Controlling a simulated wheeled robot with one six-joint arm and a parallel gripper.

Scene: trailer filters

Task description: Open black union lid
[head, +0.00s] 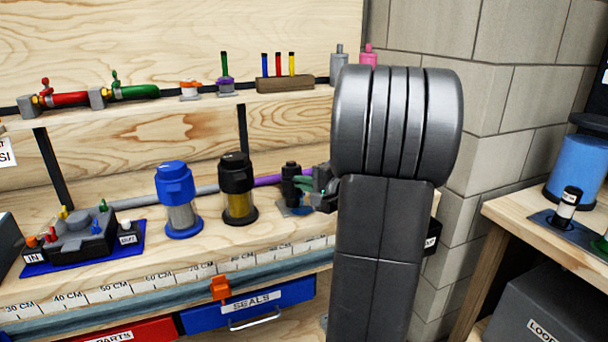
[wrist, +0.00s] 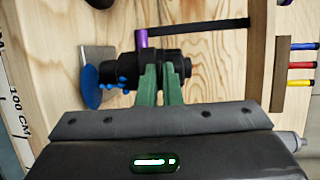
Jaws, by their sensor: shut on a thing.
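The black union (head: 291,180) stands upright on the workbench, near the purple pipe. In the wrist view the black union lid (wrist: 182,66) lies sideways in the picture, pointing right. My gripper (head: 308,184) comes from the right at the union's height. In the wrist view the two green fingertips of my gripper (wrist: 161,72) are close together and shut on the lid's part of the union. Their exact contact is partly hidden by the fingers themselves.
A black-topped filter (head: 237,190) and a blue-topped filter (head: 177,199) stand left of the union. A blue disc (wrist: 92,87) shows by the union's base. A shelf with a wooden pen block (head: 284,84) runs above. My arm hides the bench's right part.

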